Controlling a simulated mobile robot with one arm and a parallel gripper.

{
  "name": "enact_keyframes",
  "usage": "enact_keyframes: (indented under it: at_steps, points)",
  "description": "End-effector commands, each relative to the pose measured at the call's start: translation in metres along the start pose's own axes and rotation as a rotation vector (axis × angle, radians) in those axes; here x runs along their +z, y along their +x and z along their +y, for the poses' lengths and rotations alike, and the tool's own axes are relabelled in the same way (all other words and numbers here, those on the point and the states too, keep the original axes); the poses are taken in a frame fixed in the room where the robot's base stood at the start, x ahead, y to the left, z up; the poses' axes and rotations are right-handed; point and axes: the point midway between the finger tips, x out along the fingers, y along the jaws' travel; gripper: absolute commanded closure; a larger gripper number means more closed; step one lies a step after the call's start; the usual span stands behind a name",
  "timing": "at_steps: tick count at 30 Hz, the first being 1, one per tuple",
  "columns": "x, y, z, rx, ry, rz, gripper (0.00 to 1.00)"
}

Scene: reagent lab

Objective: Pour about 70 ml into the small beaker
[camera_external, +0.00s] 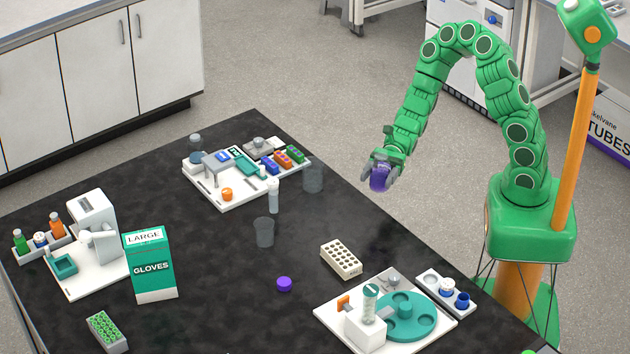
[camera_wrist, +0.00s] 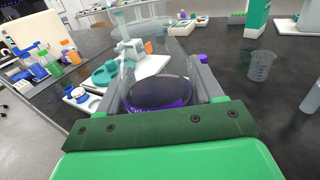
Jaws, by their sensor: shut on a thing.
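My gripper (camera_external: 382,168) is shut on a purple container (camera_external: 379,180), held in the air beyond the right edge of the black table. In the wrist view the container (camera_wrist: 158,93) sits between the fingers; its dark oval face shows, but its fill level cannot be read. A clear beaker (camera_external: 264,232) stands upright mid-table, apart from the gripper; it also shows with faint marks in the wrist view (camera_wrist: 262,66). A second clear beaker (camera_external: 313,179) stands farther back. Which beaker is the small one is hard to tell. A loose purple cap (camera_external: 284,284) lies on the table.
A white-capped bottle (camera_external: 273,196) stands between the beakers. A beige block with holes (camera_external: 341,259) and a teal carousel (camera_external: 405,316) are nearer the front right. A gloves box (camera_external: 152,265) stands left. Bare tabletop surrounds the nearer beaker.

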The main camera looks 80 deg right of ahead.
Motion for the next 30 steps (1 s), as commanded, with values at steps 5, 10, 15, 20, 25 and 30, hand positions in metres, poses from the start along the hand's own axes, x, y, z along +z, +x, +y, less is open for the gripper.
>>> enact_keyframes:
  at_steps: [5, 10, 15, 20, 25, 30]
  points:
    - [-0.009, 0.011, -0.015, -0.001, -0.001, 0.0, 0.71]
    - [-0.018, 0.024, -0.033, -0.007, -0.002, -0.001, 0.71]
    - [-0.029, 0.037, -0.048, -0.01, 0.0, 0.0, 0.71]
    - [-0.037, 0.05, -0.062, -0.013, -0.001, 0.001, 0.71]
    - [-0.047, 0.065, -0.078, -0.018, -0.003, 0.002, 0.71]
    - [-0.056, 0.08, -0.09, -0.019, 0.001, 0.0, 0.71]
